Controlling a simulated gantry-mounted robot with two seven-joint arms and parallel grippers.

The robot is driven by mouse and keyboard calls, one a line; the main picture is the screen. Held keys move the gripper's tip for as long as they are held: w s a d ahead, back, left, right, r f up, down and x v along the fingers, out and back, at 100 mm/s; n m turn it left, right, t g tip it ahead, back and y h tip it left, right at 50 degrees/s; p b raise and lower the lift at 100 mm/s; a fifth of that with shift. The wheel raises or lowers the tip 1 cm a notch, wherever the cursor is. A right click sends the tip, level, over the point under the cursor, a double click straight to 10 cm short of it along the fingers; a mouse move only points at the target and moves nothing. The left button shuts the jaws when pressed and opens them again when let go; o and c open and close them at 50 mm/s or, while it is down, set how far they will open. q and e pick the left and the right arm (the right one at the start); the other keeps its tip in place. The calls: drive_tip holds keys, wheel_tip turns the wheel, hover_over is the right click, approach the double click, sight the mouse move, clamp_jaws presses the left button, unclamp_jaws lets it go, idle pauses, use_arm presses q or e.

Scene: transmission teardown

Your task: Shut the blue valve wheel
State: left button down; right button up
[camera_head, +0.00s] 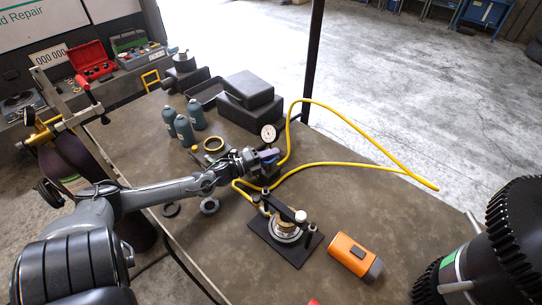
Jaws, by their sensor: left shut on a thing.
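The blue valve wheel (269,153) shows as a small blue patch near the middle of the table, just below a white-faced pressure gauge (268,133). My left gripper (262,157) reaches in from the left and is shut on the wheel. The fingers hide most of the wheel and the fitting under it, so how far it is turned cannot be told. Yellow hose (335,163) runs from beside the fitting to the right. My right gripper is out of view.
A dark plate with a round metal assembly (287,229) and an orange tool (353,254) lie in front. Large dark toothed cylinders (515,235) fill the right edge. The table's right part is fairly clear.

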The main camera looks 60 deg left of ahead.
use_arm(q)
drive_tip(key=shift+d+m+h+b, duration=0.1)
drive_tip(key=shift+m+h+b, duration=0.2)
drive_tip(key=shift+m+h, duration=0.7)
drive_tip(key=shift+g+h, duration=0.3)
drive_tip(key=shift+h, duration=0.1)
drive_tip(key=c, duration=1.4)
unclamp_jaws()
